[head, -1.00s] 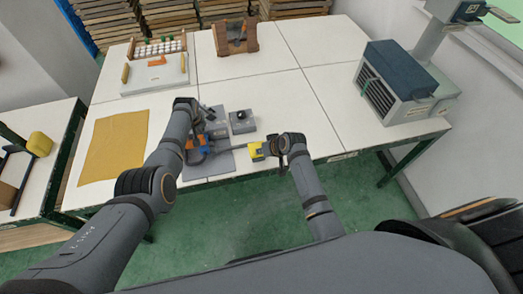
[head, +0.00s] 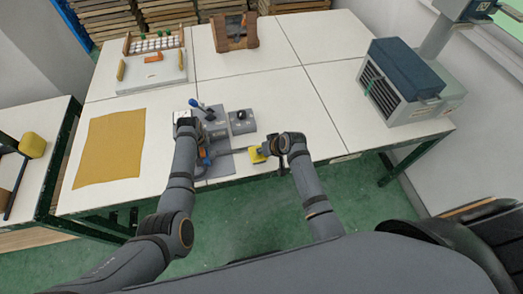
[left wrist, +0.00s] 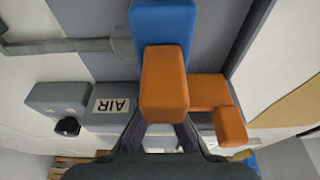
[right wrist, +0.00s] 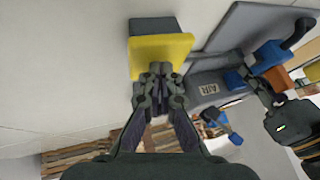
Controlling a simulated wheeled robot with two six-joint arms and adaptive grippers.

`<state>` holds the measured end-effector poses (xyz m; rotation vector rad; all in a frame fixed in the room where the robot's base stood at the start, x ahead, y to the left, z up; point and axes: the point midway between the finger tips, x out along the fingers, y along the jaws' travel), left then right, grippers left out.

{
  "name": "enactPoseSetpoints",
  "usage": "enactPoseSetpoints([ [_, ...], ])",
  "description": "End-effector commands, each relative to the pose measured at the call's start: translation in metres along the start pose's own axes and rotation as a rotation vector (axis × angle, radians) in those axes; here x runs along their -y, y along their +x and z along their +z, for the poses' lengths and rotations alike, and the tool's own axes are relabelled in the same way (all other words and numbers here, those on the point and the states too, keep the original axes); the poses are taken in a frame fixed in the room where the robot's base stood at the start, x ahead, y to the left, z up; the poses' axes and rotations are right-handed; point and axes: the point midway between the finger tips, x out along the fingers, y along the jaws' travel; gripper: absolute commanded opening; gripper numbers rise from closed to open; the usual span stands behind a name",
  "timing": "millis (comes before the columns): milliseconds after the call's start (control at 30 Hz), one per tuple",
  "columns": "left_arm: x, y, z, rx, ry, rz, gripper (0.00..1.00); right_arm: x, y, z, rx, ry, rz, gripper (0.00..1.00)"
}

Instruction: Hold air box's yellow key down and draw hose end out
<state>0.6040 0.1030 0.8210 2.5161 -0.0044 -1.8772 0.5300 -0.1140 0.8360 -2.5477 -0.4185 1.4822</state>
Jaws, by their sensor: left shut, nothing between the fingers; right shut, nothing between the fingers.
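The grey air box (head: 217,130) stands on the front part of the table; its AIR label (right wrist: 208,89) shows in the right wrist view. The yellow key (right wrist: 160,55) is a flat plate in front of a grey block. My right gripper (right wrist: 160,75) is shut, its fingertips together against or very close to the yellow face. An orange block (left wrist: 165,85) lies in front of a blue block (left wrist: 163,22) in the left wrist view. My left gripper (left wrist: 162,128) is shut at the orange block, which hides its fingertips. I cannot tell which part is the hose end.
A grey box with a black knob (head: 241,116) stands beside the air box. A blue lever (head: 194,103) rises behind. An ochre mat (head: 108,150) lies at the left, and a vented grey unit (head: 405,85) stands at the right. The table's middle is clear.

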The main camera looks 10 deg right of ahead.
Motion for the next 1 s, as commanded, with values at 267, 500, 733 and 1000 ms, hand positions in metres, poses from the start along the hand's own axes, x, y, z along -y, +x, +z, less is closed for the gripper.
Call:
enactPoseSetpoints([
  [267,0.001,-0.002,-0.002,-0.002,0.001,-0.004,0.00,-0.001,0.002,0.005,0.011,0.001,0.002,0.00],
  [500,0.001,-0.004,-0.003,-0.007,0.001,-0.004,0.00,0.000,0.001,0.005,0.012,0.002,0.001,0.00],
  [733,0.001,-0.005,-0.003,-0.009,0.001,-0.004,0.00,0.000,0.000,0.004,0.011,0.002,0.001,0.00],
  [1000,0.001,-0.003,-0.015,-0.011,0.002,-0.004,0.00,0.000,0.000,0.004,0.010,0.002,0.001,0.00],
])
